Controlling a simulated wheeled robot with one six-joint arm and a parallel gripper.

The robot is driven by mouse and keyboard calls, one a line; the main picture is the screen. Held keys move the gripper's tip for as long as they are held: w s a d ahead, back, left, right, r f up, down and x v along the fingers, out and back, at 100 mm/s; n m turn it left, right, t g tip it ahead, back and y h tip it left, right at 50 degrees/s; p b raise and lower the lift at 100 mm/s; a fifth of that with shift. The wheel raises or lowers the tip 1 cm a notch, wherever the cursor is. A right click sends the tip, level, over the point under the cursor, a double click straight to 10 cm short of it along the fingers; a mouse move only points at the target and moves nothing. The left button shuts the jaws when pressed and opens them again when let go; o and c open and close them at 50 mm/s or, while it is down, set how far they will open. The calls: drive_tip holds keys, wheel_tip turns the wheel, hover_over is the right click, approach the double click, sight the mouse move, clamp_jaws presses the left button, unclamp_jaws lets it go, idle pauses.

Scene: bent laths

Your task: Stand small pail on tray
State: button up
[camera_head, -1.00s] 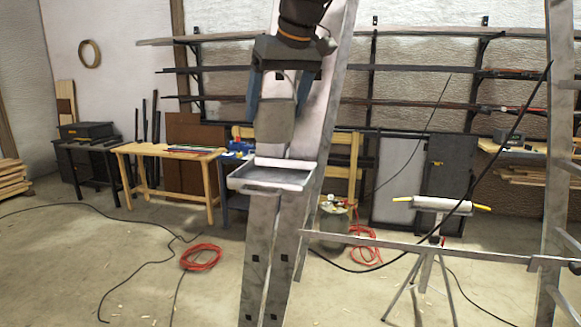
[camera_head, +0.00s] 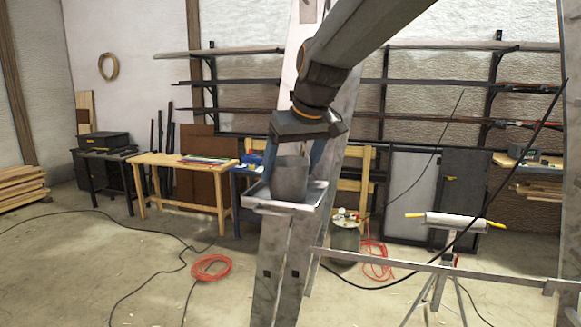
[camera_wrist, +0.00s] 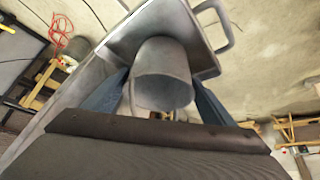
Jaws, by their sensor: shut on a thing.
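The small pail (camera_head: 290,182) is a plain grey metal cylinder, roughly upright. My gripper (camera_head: 294,172) is shut on it, with one blue finger on each side. The tray (camera_head: 262,203) is a shallow grey metal tray fixed on the stepladder. The pail's base is at the tray's level in the head view; I cannot tell if it touches. In the wrist view the pail (camera_wrist: 165,78) shows its open mouth towards me, between the fingers of my gripper (camera_wrist: 163,95), with the tray (camera_wrist: 200,25) behind it. Its base is hidden there.
The grey stepladder (camera_head: 270,270) carries the tray, with a horizontal bar (camera_head: 430,268) to its right. A roller stand (camera_head: 445,220) stands at right. A wooden table (camera_head: 185,165) is behind left. A red cable coil (camera_head: 211,267) lies on the floor.

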drive_tip(key=shift+f, duration=0.15)
drive_tip(key=o, duration=1.1)
drive_tip(key=shift+o, duration=0.2)
drive_tip(key=shift+s+d+r, duration=0.1)
drive_tip(key=shift+r, duration=0.45)
drive_tip(key=b+v, duration=0.2)
drive_tip(key=v, duration=0.9)
drive_tip(key=shift+s+r, duration=0.1)
